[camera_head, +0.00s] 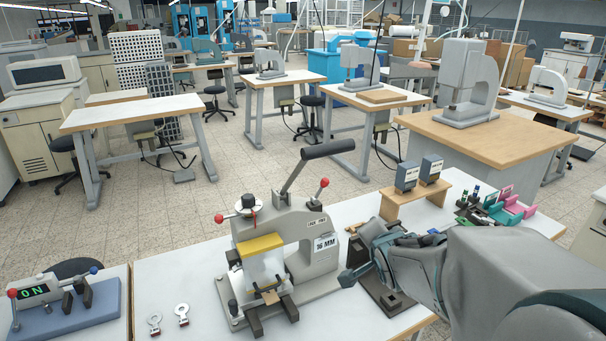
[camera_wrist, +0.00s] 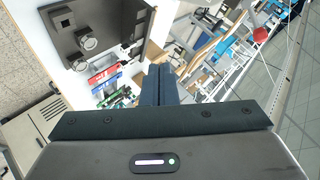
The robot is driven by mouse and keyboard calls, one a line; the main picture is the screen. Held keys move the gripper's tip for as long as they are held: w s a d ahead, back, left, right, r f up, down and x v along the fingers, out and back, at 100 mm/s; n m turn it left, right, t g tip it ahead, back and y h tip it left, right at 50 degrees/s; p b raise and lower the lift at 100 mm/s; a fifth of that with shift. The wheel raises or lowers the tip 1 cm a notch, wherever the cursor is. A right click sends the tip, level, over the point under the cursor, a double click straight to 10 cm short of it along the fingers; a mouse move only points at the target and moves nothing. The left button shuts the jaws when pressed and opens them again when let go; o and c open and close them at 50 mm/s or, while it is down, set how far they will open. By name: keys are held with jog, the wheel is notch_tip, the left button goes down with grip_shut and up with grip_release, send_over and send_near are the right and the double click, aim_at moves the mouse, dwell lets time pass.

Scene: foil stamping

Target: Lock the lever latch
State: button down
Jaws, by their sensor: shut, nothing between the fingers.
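The stamping press (camera_head: 285,245) stands on the white table, marked 16 MM, with a yellow block (camera_head: 259,244) at its front. A long lever with a black grip (camera_head: 328,149) rises from its top, slanting up to the right. Red-knobbed handles show at its left (camera_head: 219,218) and on its right upper side (camera_head: 323,183). I cannot tell which handle is the lever latch. My gripper (camera_head: 348,277) is to the right of the press, apart from it and pointing left. Its dark fingers (camera_wrist: 158,86) are together and empty in the wrist view.
A dark fixture (camera_head: 388,300) lies under my arm. A wooden stand (camera_head: 412,196) with two small boxes is behind it, coloured parts (camera_head: 500,207) to the right. At left are two metal tags (camera_head: 182,314) and an ON display unit (camera_head: 39,290).

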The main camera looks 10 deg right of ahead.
aim_at(320, 190)
jog(key=w+r+m+t+y, duration=0.2)
jog(key=w+m+t+y, duration=0.2)
jog(key=m, duration=0.4)
jog(key=shift+w+d+r+m+t, duration=0.25)
jog(key=shift+w+r+m+t, duration=0.15)
jog(key=shift+w+t, duration=0.4)
jog(key=w+a+p, duration=0.3)
jog(key=w+a, duration=0.2)
jog(key=w, duration=0.5)
jog(key=shift+w+r, duration=0.2)
jog(key=shift+r, duration=0.1)
jog(key=shift+d+b, duration=0.15)
jog(key=shift+b, duration=0.15)
